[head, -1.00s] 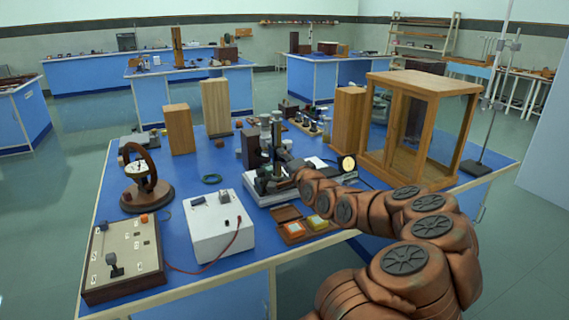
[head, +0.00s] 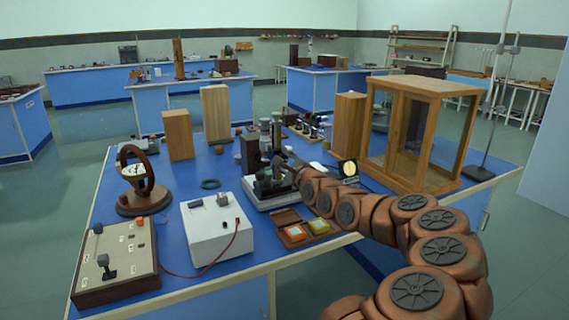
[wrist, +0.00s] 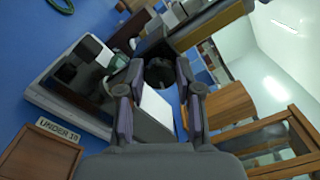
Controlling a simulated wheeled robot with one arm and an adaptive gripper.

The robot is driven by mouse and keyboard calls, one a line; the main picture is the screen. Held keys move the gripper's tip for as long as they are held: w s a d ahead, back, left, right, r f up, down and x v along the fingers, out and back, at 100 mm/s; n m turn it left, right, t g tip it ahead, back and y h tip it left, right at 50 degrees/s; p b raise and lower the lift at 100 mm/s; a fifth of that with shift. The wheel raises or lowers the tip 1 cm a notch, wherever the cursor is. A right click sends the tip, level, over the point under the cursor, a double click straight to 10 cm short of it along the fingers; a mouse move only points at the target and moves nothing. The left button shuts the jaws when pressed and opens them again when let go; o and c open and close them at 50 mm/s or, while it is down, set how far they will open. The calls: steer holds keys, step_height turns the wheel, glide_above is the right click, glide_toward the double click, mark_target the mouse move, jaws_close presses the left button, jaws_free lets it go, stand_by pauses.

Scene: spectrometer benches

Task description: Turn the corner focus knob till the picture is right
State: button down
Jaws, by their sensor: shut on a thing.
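A microscope-like instrument (head: 275,140) stands on a pale base (head: 262,200) in the middle of the blue bench. My gripper (head: 283,174) reaches its near right side from the right. In the wrist view my gripper (wrist: 159,78) has one finger on each side of a dark round knob (wrist: 158,70) and is shut on it. The fingers hide the knob's sides, and any mark on it cannot be read.
A glass-sided wooden case (head: 425,86) stands close behind my arm. A white box (head: 218,232) with a red lead and a switch panel (head: 118,262) stand at front left. An open slide box (head: 290,237) lies before the instrument. An "UNDER 10" label (wrist: 60,130) shows nearby.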

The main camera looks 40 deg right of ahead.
steer(key=shift+m, duration=0.7)
steer(key=c, duration=0.8)
jaws_free()
steer(key=shift+o, duration=0.2)
steer(key=shift+s, duration=0.1)
steer(key=v, duration=1.1)
steer(key=shift+s+a, duration=0.15)
steer(key=shift+s, duration=0.2)
stand_by(0.3)
